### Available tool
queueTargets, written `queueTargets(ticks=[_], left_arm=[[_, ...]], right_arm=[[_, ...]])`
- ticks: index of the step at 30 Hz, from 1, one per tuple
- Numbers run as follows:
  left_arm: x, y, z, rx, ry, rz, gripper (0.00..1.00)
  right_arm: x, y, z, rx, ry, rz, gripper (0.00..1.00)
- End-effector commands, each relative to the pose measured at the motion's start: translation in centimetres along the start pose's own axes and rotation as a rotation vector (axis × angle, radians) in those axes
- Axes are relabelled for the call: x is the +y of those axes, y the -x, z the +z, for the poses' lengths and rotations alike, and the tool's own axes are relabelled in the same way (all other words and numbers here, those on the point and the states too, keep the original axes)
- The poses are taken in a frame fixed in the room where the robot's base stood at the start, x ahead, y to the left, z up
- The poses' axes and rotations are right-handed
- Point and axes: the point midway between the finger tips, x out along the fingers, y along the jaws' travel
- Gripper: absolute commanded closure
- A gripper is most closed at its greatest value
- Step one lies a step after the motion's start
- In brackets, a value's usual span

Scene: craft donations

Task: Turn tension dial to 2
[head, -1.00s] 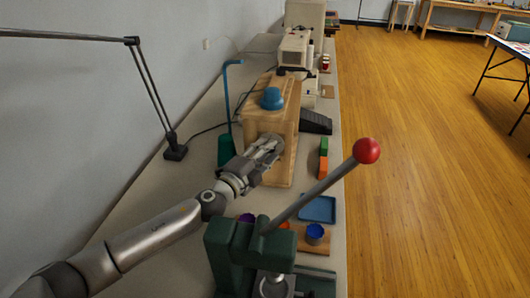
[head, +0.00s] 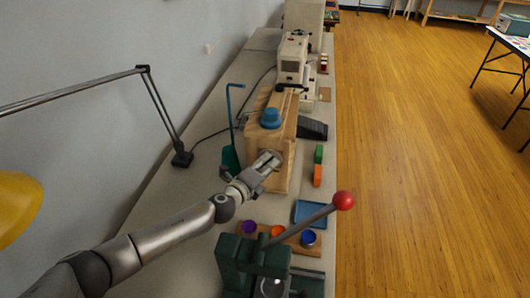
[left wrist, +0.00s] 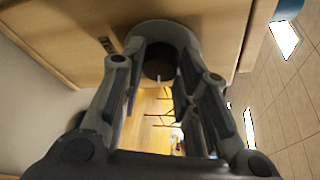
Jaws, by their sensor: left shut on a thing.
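A wooden box (head: 281,176) stands on the long bench, with a blue knob (head: 270,118) on its top. In the left wrist view, a round grey dial (left wrist: 162,30) sits on the box's wooden face (left wrist: 85,38). My left gripper (head: 268,161) is against the near face of the box; the dial is hidden behind it in the head view. In the left wrist view, the left gripper's fingers (left wrist: 160,62) are shut on the dial, one on each side. A small dark mark lies left of the dial, too small to read. My right gripper is not in view.
A green press (head: 250,262) with a red-ended lever (head: 343,200) stands in front. A blue tray (head: 309,212), small colored cups (head: 308,239) and green and orange blocks (head: 318,174) lie right.

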Motion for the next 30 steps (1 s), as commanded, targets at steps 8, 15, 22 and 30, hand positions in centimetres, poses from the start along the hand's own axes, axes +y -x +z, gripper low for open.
queueTargets(ticks=[8, 15, 22, 30], left_arm=[[-0.9, 0.2, 0.1, -0.013, -0.239, 0.100, 0.94], [-0.7, 0.1, -0.1, -0.024, -0.412, 0.169, 0.94], [-0.6, 0.0, -0.3, -0.031, -0.525, 0.214, 0.95], [-0.4, 0.0, -0.3, -0.036, -0.585, 0.238, 0.95]], right_arm=[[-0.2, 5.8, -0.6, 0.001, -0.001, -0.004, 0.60], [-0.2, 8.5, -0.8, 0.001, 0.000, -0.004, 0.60], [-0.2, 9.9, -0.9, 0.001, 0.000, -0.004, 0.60], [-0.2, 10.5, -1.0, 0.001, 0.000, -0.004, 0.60]])
